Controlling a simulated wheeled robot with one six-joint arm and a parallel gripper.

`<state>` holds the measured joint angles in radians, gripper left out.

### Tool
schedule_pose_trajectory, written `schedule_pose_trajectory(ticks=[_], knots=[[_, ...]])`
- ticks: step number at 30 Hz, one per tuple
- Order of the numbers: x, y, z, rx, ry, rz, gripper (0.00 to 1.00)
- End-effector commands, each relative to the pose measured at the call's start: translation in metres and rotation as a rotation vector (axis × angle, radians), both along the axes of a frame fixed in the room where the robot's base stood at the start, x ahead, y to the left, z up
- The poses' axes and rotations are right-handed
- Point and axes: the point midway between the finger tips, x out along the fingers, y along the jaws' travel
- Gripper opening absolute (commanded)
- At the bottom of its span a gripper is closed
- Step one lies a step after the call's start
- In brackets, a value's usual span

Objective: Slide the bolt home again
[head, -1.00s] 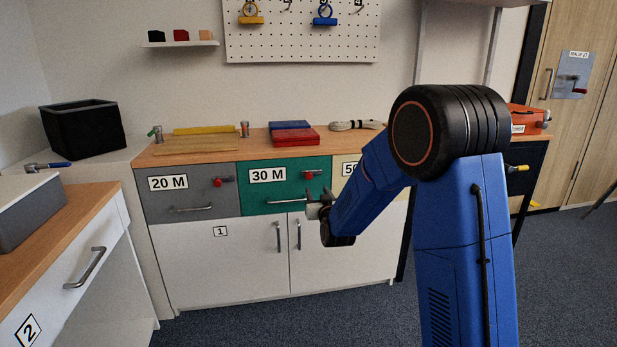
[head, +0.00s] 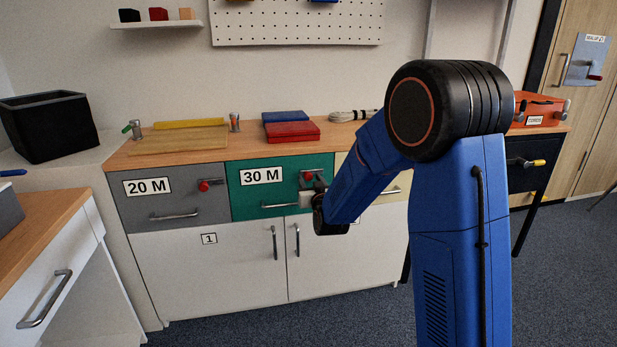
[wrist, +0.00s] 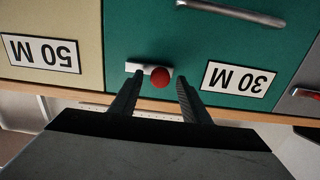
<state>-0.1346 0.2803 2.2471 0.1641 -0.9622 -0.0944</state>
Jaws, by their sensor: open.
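The bolt with a red knob (wrist: 160,77) sits on the green drawer labelled 30 M (wrist: 180,40). In the wrist view, which is upside down, the knob lies between and just beyond the two open fingers of my gripper (wrist: 158,92). Nothing is held. In the head view the same bolt (head: 308,175) shows at the upper right of the green drawer, with my gripper (head: 311,188) close in front of it and partly covering it. A similar red-knobbed bolt (head: 206,185) is on the grey 20 M drawer (head: 140,205).
Drawer handles (head: 278,205) stick out below the bolts. The cream 50 M drawer (wrist: 50,25) is beside the green one. Red and blue boxes (head: 292,131) and a coiled rope (head: 352,115) lie on the worktop above. Another cabinet (head: 60,255) stands at the left.

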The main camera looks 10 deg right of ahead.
Motion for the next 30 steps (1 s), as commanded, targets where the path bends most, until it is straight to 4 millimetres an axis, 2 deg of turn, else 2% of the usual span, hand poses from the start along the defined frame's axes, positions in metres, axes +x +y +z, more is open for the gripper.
schedule_pose_trajectory(ticks=[7, 8, 13, 20, 30], knots=[[0.0, 0.0, 0.0, 0.0, 0.0, 0.0, 0.43], [0.0, 0.0, 0.0, 0.0, 0.0, 0.0, 0.4], [0.0, 0.0, 0.0, 0.0, -0.001, 0.0, 0.0], [0.0, -0.004, 0.0, 0.0, -0.001, -0.001, 0.0], [0.0, -0.039, 0.001, 0.0, -0.001, -0.003, 0.0]])
